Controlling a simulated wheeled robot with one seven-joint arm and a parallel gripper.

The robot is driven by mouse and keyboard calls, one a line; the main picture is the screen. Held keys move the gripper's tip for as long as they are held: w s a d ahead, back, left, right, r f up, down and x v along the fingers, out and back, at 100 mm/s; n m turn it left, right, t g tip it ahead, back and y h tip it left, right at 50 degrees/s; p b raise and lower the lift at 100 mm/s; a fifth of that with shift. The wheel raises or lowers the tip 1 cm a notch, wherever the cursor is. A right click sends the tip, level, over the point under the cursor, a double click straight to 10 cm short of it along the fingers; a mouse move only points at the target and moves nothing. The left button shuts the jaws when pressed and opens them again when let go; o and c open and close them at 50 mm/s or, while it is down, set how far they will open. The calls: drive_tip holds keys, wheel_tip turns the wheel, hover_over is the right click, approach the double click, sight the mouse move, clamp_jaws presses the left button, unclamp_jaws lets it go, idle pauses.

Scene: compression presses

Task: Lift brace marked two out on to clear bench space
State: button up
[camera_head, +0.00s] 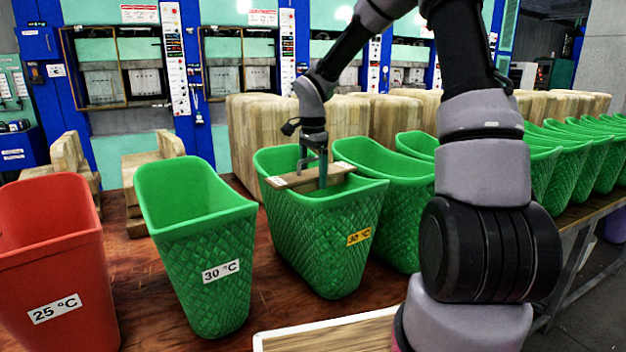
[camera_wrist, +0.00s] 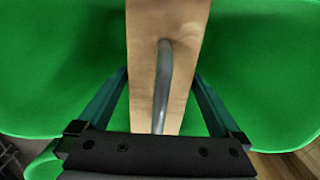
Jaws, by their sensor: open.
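A wooden brace (camera_head: 340,170) with a small pale label, too small to read, lies across the mouth of the green bin with the yellow label (camera_head: 335,222). In the wrist view the brace (camera_wrist: 190,30) runs up the middle, with a curved grey metal handle (camera_wrist: 163,85) on it. My gripper (camera_head: 313,178) points down at the brace from above. It is open. In the wrist view its two fingers (camera_wrist: 158,95) stand on either side of the brace and handle, with gaps showing. The lower fingertips are partly hidden in the head view.
A green 30 °C bin (camera_head: 198,240) and a red 25 °C bin (camera_head: 55,260) stand to the left. More green bins (camera_head: 395,190) run right. Wooden blocks (camera_head: 258,130) stand behind. Bare bench (camera_head: 150,300) shows between the bins. A pale-edged wooden tray (camera_head: 330,335) is in front.

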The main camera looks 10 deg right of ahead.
drive_tip(key=shift+f, duration=0.25)
clamp_jaws()
drive_tip(key=shift+r, duration=0.15)
